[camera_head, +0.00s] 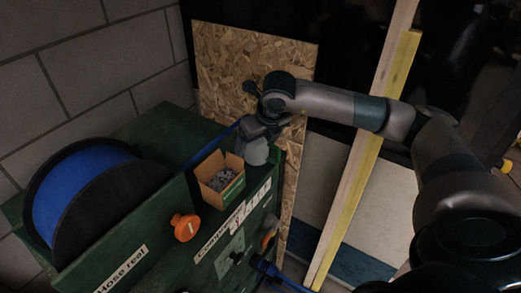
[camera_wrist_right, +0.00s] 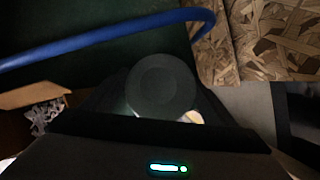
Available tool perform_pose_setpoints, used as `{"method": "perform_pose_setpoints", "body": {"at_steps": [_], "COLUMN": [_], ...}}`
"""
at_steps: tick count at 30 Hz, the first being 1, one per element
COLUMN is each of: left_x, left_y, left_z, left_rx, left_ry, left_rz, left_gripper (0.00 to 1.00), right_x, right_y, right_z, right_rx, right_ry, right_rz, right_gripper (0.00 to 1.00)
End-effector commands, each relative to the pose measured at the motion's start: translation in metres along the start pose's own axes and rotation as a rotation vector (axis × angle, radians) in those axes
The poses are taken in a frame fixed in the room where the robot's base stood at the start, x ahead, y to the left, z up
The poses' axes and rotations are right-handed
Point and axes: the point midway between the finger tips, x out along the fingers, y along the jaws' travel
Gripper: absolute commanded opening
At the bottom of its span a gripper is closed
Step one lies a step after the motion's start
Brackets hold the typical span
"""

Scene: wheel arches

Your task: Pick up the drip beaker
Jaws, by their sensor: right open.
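My right gripper (camera_head: 262,130) reaches in from the right and points down over the back right corner of the green cabinet top. It is open. A pale grey rounded object (camera_head: 256,152), which looks like the drip beaker, shows just below the gripper. In the right wrist view a dark round shape (camera_wrist_right: 162,86), probably the same beaker seen from above, lies between the dark fingers. Whether the fingers touch it cannot be told. My left gripper is not in view.
An open cardboard box (camera_head: 220,178) of small grey parts stands left of the gripper. A blue hose (camera_wrist_right: 100,38) runs across the cabinet top. A blue hose reel (camera_head: 85,195) is at left. A chipboard panel (camera_head: 235,70) and wooden planks (camera_head: 365,165) stand behind and right.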

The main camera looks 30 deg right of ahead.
Motion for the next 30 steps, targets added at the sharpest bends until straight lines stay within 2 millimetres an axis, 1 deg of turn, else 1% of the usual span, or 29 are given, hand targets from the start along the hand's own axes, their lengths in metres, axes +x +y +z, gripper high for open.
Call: {"method": "perform_pose_setpoints", "body": {"at_steps": [2, 3, 5, 6, 8, 9, 17, 22, 26, 30], "left_x": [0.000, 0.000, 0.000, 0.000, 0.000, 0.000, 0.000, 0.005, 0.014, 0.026], "left_y": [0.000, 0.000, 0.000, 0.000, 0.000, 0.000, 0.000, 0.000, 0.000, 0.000], "left_z": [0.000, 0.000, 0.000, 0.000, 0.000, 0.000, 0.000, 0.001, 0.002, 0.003], "left_rx": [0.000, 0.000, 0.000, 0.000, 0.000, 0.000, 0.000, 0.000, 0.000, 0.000], "left_ry": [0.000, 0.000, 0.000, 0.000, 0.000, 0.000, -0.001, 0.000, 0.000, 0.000], "left_rz": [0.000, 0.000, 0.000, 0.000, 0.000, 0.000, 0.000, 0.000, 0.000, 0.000], "left_gripper": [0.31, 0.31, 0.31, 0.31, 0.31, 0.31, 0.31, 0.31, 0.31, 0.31], "right_x": [0.000, 0.000, 0.000, 0.000, 0.000, 0.000, -0.001, -0.005, -0.015, -0.033], "right_y": [0.000, 0.000, 0.000, 0.000, 0.000, 0.000, 0.000, 0.000, 0.001, 0.001], "right_z": [0.000, 0.000, 0.000, 0.000, 0.000, 0.000, 0.000, 0.003, 0.007, 0.015], "right_rx": [0.000, 0.000, 0.000, 0.000, 0.000, 0.000, 0.000, 0.000, 0.000, -0.001], "right_ry": [0.000, 0.000, 0.000, 0.000, 0.000, 0.000, -0.001, -0.002, -0.005, -0.006], "right_rz": [0.000, 0.000, 0.000, 0.000, 0.000, 0.000, 0.000, 0.000, 0.001, 0.002], "right_gripper": [0.80, 0.77, 0.63, 0.53, 0.39, 0.34, 0.34, 0.34, 0.34, 0.34]}}
